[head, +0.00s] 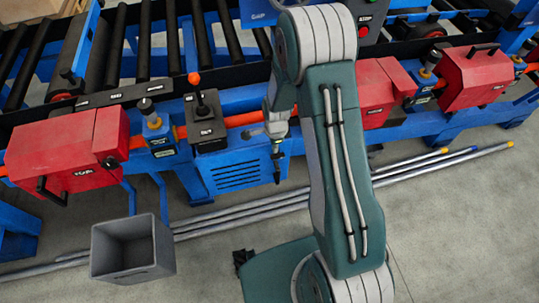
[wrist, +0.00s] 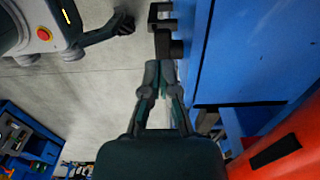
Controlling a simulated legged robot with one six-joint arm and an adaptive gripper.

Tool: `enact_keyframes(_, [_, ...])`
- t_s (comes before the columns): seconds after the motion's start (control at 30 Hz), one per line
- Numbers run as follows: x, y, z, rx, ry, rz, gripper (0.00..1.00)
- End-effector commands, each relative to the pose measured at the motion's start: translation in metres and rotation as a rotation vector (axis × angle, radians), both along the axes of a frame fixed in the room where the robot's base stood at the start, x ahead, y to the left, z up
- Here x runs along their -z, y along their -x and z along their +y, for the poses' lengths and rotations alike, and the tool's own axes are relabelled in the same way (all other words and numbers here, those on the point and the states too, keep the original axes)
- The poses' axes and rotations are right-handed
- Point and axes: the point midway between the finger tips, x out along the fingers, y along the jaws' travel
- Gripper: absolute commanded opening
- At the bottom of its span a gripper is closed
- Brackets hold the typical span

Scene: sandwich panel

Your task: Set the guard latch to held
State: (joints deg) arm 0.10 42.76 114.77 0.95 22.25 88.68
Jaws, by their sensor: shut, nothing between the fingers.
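My gripper (wrist: 158,66) is shut and empty in the wrist view. Its fingertips are close below a small dark bracket-like fitting (wrist: 168,44) on the edge of a blue panel (wrist: 235,50). This fitting may be the guard latch; I cannot tell its setting, nor whether the fingertips touch it. In the head view my gripper (head: 277,155) points down at the right side of the blue vented box (head: 235,172), partly hidden by my arm. A black lever (head: 201,98) stands on a dark box above the vented box.
Red covers with black handles (head: 66,150) (head: 482,78) line the blue conveyor frame. A grey open bin (head: 132,250) stands on the floor at lower left. Long rods (head: 420,172) lie on the floor before the frame. Bare floor (head: 470,220) is at lower right.

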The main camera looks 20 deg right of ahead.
Motion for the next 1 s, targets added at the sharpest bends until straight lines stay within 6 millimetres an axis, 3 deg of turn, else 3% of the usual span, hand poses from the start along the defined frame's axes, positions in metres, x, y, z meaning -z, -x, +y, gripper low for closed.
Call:
enact_keyframes(0.1, [-0.024, -0.002, 0.01, -0.006, 0.007, -0.002, 0.0])
enact_keyframes(0.3, [-0.052, -0.002, 0.022, -0.011, 0.017, 0.002, 0.0])
enact_keyframes(0.77, [-0.061, -0.001, 0.016, -0.009, 0.009, 0.005, 0.0])
enact_keyframes(1.0, [-0.093, 0.0, 0.006, 0.004, 0.01, 0.0, 0.0])
